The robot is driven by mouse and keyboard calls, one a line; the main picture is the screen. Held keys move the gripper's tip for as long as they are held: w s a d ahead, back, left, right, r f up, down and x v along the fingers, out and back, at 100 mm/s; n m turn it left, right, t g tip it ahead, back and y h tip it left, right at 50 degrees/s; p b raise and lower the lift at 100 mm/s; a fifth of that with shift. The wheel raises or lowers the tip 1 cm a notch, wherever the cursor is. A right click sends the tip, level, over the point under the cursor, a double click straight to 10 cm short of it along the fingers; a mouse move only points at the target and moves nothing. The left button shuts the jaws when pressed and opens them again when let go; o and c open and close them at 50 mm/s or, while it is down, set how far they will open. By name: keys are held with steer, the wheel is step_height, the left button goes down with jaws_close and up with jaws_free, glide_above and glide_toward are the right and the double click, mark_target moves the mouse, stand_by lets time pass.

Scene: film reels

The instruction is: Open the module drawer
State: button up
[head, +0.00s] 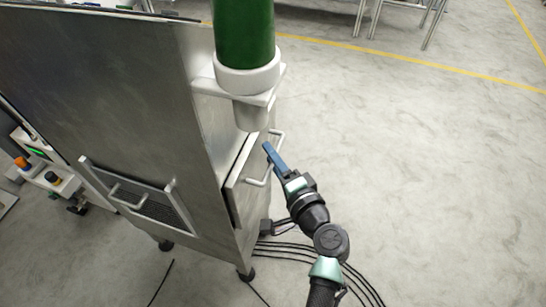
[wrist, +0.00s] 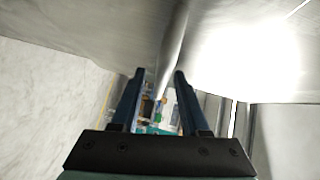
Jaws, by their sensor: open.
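The module drawer's front (head: 238,180) is on the narrow right side of the steel cabinet in the head view, with a dark gap along its left edge. Its bar handle (head: 279,133) stands out to the right of that front. My gripper (head: 268,149) is at the handle, its blue fingers partly covering it. In the wrist view my gripper (wrist: 159,73) is open, and a shiny metal bar (wrist: 171,52), apparently the handle, runs between the fingertips. I cannot tell whether either finger touches it.
A green cylinder (head: 244,35) in a white holder juts out above the drawer. The cabinet's large face (head: 110,95) has a vented panel with another handle (head: 128,197). Black cables (head: 290,250) lie on the floor by the cabinet's foot. The floor to the right is clear.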

jaws_close()
stand_by(1.4)
